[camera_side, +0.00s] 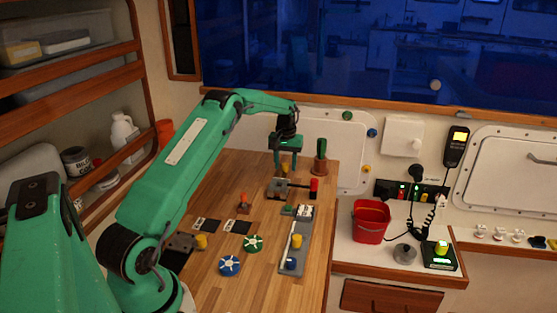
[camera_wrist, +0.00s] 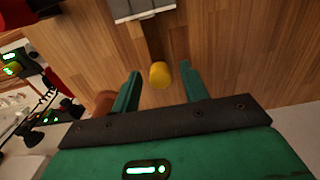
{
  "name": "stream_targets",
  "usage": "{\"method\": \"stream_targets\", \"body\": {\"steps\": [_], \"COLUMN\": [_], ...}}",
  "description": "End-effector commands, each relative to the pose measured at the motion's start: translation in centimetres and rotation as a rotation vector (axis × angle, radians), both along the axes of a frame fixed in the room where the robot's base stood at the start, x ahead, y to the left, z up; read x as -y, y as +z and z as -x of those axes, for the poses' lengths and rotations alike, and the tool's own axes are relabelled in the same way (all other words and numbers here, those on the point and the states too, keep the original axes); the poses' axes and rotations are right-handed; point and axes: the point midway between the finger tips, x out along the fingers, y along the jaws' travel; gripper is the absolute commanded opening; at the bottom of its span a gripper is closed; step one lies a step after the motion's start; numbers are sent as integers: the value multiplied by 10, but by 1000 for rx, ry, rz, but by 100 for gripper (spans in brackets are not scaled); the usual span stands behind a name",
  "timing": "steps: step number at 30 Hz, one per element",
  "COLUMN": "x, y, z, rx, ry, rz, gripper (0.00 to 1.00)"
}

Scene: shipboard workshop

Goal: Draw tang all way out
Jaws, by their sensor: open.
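A dark strip, which looks like the tang (camera_wrist: 153,40), runs from a grey block (camera_wrist: 140,10) toward a yellow knob (camera_wrist: 160,76) in the wrist view. My gripper (camera_wrist: 158,68) is open, with one finger on either side of the knob. A gap shows on both sides of the knob. In the side view my gripper (camera_side: 286,172) points down at the far end of the bench, just behind the block (camera_side: 279,191). The fingers and arm largely hide the knob there. I cannot tell how far the tang sits inside the block.
A potted cactus (camera_side: 320,157) stands close behind my gripper on the right. A red piece (camera_side: 314,186) sits right of the block. Blue (camera_side: 229,265) and green (camera_side: 253,243) round pieces and a grey plate (camera_side: 295,252) lie nearer. A red bucket (camera_side: 370,222) stands at right.

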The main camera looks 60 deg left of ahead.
Motion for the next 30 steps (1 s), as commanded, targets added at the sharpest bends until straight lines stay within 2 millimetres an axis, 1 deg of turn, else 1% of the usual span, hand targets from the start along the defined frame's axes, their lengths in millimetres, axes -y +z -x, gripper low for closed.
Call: {"method": "stream_targets", "body": {"steps": [4,5,9,11,17,30], "x": [0,0,0,0,-1,-16], "y": [0,0,0,0,0,1], "z": [0,0,0,0,-1,-16], "rx": [0,0,0,0,0,3], "ry": [0,0,0,0,0,0], "rz": [0,0,0,0,0,-1], "gripper": [44,40,13,2,2,2]}}
